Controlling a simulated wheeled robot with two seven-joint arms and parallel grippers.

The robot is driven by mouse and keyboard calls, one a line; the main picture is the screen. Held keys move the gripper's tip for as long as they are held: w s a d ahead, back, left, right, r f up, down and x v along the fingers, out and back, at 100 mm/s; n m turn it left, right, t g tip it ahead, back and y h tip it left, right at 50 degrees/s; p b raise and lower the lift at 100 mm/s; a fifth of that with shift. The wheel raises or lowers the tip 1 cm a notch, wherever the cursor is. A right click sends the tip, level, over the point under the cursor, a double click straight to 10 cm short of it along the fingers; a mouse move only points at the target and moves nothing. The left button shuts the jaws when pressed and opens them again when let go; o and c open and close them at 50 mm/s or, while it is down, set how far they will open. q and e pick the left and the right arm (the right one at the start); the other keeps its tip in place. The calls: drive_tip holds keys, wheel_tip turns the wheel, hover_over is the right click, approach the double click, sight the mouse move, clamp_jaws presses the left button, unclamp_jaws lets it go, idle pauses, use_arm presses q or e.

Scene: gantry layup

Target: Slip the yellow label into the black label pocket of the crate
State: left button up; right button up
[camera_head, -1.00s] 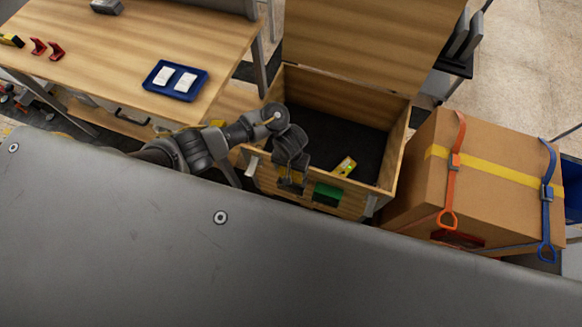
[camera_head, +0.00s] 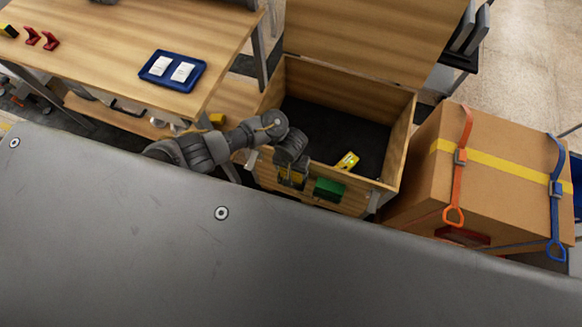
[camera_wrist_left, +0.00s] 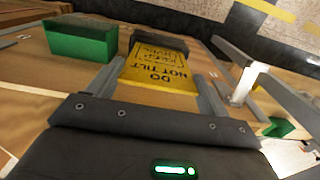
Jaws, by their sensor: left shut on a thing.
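The yellow label (camera_wrist_left: 160,72), printed with "DO NOT TILT", is held between the two fingers of my left gripper (camera_wrist_left: 160,80) in the left wrist view. Its far end meets the black label pocket (camera_wrist_left: 160,40); I cannot tell whether it is inside the pocket or only in front of it. In the head view my left gripper (camera_head: 292,177) is at the front wall of the wooden crate (camera_head: 402,140), and it largely hides the pocket and label there. My right gripper is not in view.
A green block-like piece (camera_head: 329,189) is on the crate front, beside my gripper; it also shows in the left wrist view (camera_wrist_left: 82,42). A yellow item (camera_head: 347,161) lies inside the crate. A strapped cardboard box (camera_head: 490,190) stands right; a blue tray (camera_head: 172,70) sits on the left table.

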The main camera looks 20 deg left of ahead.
use_arm(q)
drive_tip(key=shift+f+b, duration=1.65)
drive_tip(key=shift+f, duration=1.05)
drive_tip(key=o, duration=1.2)
wheel_tip(320, 180, up, 10)
drive_tip(key=p, duration=0.5)
drive_tip(key=shift+r+p, duration=0.1)
drive_tip(key=shift+p, duration=0.3)
drive_tip(key=shift+r, duration=0.3)
